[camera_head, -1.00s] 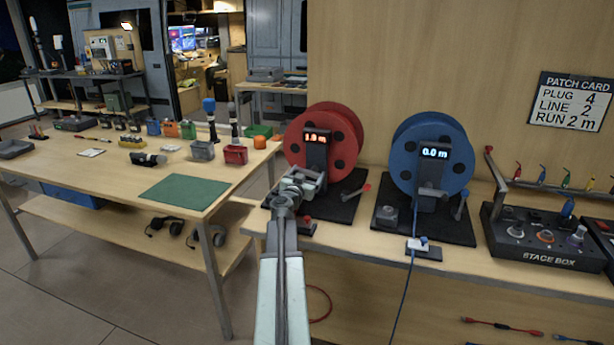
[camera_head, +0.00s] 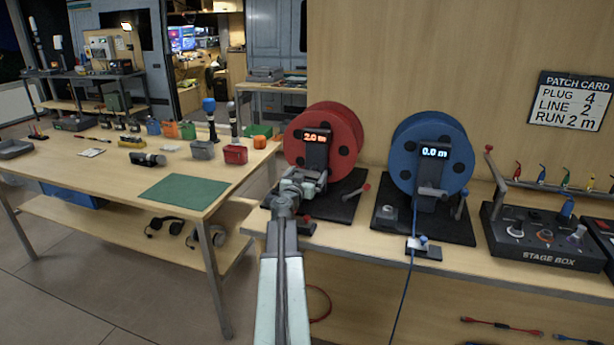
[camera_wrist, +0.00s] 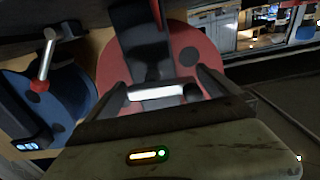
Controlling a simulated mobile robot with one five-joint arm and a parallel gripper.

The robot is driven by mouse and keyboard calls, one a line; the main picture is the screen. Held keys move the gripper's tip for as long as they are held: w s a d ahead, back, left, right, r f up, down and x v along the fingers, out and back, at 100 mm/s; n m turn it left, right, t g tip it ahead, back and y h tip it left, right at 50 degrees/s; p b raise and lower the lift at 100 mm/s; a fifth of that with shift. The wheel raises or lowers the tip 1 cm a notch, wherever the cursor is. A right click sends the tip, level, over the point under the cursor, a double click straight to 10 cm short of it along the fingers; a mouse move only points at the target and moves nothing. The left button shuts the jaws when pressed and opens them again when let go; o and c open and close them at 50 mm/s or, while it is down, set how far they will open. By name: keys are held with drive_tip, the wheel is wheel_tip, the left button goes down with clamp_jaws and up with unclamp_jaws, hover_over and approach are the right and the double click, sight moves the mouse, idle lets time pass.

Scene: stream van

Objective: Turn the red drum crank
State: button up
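The red drum (camera_head: 338,125) stands upright on a black base on the bench. The display (camera_head: 316,137) on its dark post reads 2.0 m. The drum also shows in the wrist view (camera_wrist: 190,50), seen upside down. My gripper (camera_head: 306,180) is at the front of the post, low on the drum. In the wrist view my two fingers (camera_wrist: 160,92) are spread apart, with a pale crank bar (camera_wrist: 155,93) and a dark knob (camera_wrist: 191,92) between them. The knob looks close to one finger; I cannot tell whether they touch. My gripper hides most of the crank in the head view.
The blue drum (camera_head: 432,150) stands to the right, reading 0.0 m. A stage box (camera_head: 541,238) is farther right. A patch card (camera_head: 572,101) reads run 2 m. A crowded workbench (camera_head: 110,170) stands left.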

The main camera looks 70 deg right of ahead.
drive_tip(key=shift+a, duration=0.1)
drive_tip(key=a, duration=0.7)
drive_tip(key=shift+s+a, duration=0.2)
drive_tip(key=shift+a, duration=0.1)
drive_tip(key=shift+w, duration=0.1)
